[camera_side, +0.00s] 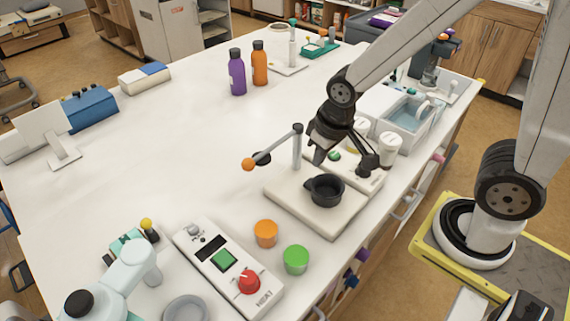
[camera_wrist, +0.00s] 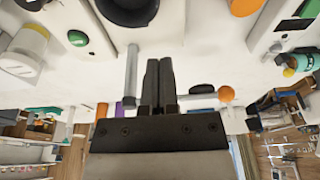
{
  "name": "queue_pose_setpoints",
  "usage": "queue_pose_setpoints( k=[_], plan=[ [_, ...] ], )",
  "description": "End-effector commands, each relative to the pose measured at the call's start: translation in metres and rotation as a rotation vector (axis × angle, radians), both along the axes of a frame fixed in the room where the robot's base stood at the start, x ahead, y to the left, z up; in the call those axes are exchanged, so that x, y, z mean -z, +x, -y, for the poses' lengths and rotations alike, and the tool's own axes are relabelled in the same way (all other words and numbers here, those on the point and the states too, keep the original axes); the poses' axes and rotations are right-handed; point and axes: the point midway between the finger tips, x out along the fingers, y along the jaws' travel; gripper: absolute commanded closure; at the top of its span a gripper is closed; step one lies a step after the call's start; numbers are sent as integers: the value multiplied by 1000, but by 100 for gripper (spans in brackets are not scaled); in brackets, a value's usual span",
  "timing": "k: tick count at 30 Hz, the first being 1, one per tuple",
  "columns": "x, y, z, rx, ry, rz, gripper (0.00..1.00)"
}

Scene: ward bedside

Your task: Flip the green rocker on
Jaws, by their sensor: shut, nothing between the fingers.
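The green rocker (camera_side: 223,260) is a square green switch on a white control box (camera_side: 205,252) at the front left of the table in the side view. The box also carries a dark display, a red knob (camera_side: 249,282) and the word HEAT. In the wrist view, a green part that looks like the rocker (camera_wrist: 312,8) shows cut off at the top right corner. I cannot tell which way it is tilted. My gripper (camera_side: 320,157) is shut and empty, above the table to the right of and behind the box, well apart from the rocker. Its closed fingers (camera_wrist: 159,65) show in the wrist view.
A stand with a black cup (camera_side: 325,190) and a post with an orange-ended lever (camera_side: 249,164) lie between my gripper and the box. An orange cup (camera_side: 266,233) and a green cup (camera_side: 295,260) stand right of the box. The table's middle left (camera_side: 150,150) is clear.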

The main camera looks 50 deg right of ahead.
Motion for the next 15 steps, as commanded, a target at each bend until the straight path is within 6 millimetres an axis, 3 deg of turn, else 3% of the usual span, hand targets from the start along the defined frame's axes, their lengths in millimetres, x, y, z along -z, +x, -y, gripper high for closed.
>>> queue_pose_setpoints(
  k=[6, 15],
  plan=[
    [-9, 21, -48, -13, 5, -16, 100],
    [-20, 37, -123, -15, 4, -32, 100]
  ],
)
